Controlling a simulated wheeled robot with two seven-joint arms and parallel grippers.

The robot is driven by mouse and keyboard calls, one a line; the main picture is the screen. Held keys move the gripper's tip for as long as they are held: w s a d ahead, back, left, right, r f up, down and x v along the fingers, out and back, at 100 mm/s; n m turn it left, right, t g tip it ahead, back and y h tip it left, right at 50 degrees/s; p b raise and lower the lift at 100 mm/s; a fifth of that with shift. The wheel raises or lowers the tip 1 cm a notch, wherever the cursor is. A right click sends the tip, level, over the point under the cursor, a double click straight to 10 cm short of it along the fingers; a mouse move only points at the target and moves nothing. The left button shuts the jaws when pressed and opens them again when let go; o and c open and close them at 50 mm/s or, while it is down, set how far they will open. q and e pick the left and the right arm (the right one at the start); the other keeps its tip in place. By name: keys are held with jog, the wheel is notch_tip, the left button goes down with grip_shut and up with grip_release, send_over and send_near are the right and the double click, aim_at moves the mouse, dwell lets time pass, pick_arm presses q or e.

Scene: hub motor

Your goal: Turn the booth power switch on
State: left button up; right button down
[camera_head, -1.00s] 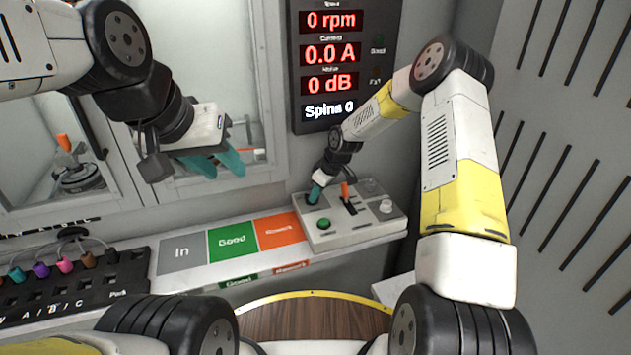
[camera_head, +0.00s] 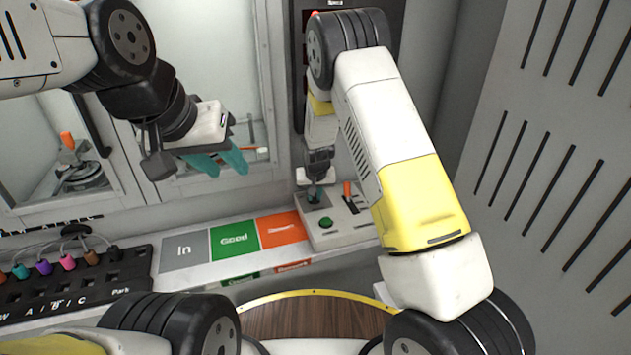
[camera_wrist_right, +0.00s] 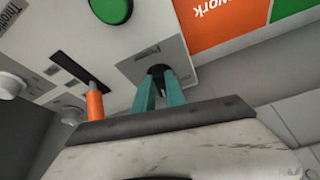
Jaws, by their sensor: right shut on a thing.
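The booth power switch is a small dark lever (camera_wrist_right: 158,71) on a grey plate of the control box (camera_head: 335,238). My right gripper (camera_wrist_right: 160,82) points down at this plate, its teal fingers closed around the dark lever. In the head view my right gripper (camera_head: 314,193) stands at the box's left rear part, and the fingers mostly hide the lever there. Which way the lever is tilted I cannot tell. My left gripper (camera_head: 222,163) hangs in front of the window, its teal fingers apart and empty.
The box also carries a green button (camera_head: 326,222) and an orange-handled slider (camera_head: 347,190), close beside my right gripper. Green (camera_head: 233,239) and orange (camera_head: 278,229) label panels lie left of the box. A black rack (camera_head: 75,285) with colored plugs stands at lower left.

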jog(key=m+h, duration=0.1)
jog(key=m, duration=0.2)
jog(key=a+m+h, duration=0.1)
jog(key=m, duration=0.2)
jog(key=shift+m+g+h, duration=0.3)
dwell(0.4)
jog(key=c, duration=1.4)
grip_release()
jog(key=shift+r, duration=0.1)
jog(key=v, duration=0.7)
jog(key=shift+r, duration=0.25)
